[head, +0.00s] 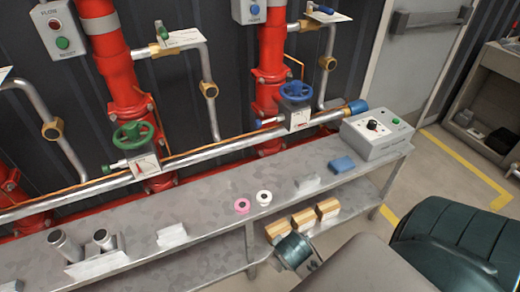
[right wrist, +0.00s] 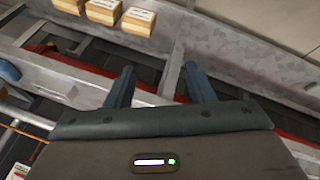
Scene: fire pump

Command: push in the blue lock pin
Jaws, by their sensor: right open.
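The blue lock pin (head: 259,124) is small in the head view. It sticks out on the left of the silver pipe fitting under the blue handwheel (head: 295,91), beside a white gauge plate (head: 299,119). How far out it stands is too small to tell. My right gripper (right wrist: 158,85) shows in the right wrist view with its two fingers apart and nothing between them. It is near the bench's lower shelf, well away from the pin. I cannot make out its fingertips in the head view. My left gripper is in neither view.
The grey bench (head: 215,185) runs below the pipes. On it are a pink ring (head: 242,206), a white ring (head: 264,198), a blue block (head: 342,165) and a control box (head: 377,134). Wooden blocks (head: 277,230) sit on the lower shelf. A green handwheel (head: 132,134) stands left.

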